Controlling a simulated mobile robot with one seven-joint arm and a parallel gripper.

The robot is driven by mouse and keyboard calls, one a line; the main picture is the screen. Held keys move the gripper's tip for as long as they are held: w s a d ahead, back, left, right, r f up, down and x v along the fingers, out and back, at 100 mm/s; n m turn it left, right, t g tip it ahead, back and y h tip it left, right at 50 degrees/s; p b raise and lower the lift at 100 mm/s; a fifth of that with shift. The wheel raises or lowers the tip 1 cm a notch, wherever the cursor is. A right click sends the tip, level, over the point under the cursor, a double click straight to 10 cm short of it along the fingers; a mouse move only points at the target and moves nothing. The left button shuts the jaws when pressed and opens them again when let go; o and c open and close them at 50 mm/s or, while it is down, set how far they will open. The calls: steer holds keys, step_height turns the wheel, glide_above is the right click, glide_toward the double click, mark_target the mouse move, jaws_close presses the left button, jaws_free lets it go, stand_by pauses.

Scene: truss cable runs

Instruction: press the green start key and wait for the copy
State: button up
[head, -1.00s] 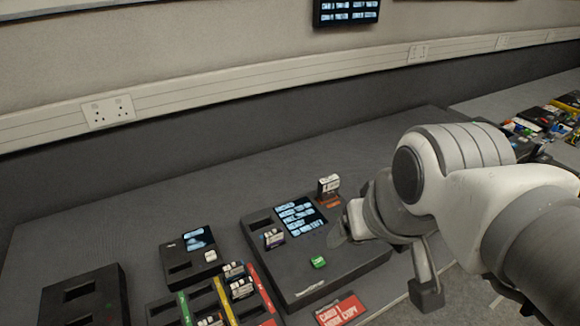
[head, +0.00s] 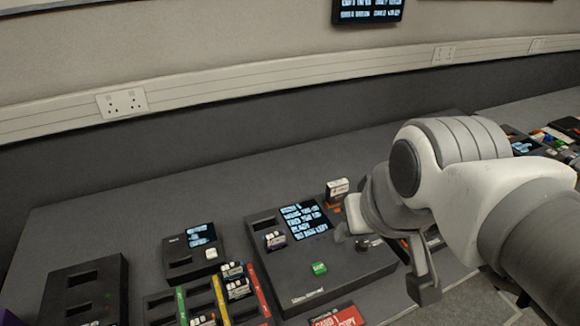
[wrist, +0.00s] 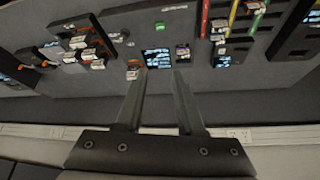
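The green start key (head: 319,268) is on the front of a dark copier unit (head: 345,272), below its lit screen (head: 303,219). The screen text is too small to read surely. A card (head: 275,239) stands in a slot left of the screen, and a white-topped card (head: 337,188) stands at the back right corner. My gripper (head: 383,258) is over the copier's right side, apart from the key, with its fingers spread and empty. The wrist view shows the open fingers (wrist: 159,76), with the green key (wrist: 160,26) beyond them.
A smaller unit with a screen (head: 178,268) and a rack with green, yellow and red strips (head: 255,311) stand left of the copier. A dark two-slot box (head: 60,290) is farther left. A red label (head: 335,318) lies in front. The bench behind is clear.

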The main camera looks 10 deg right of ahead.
jaws_close()
stand_by(1.4)
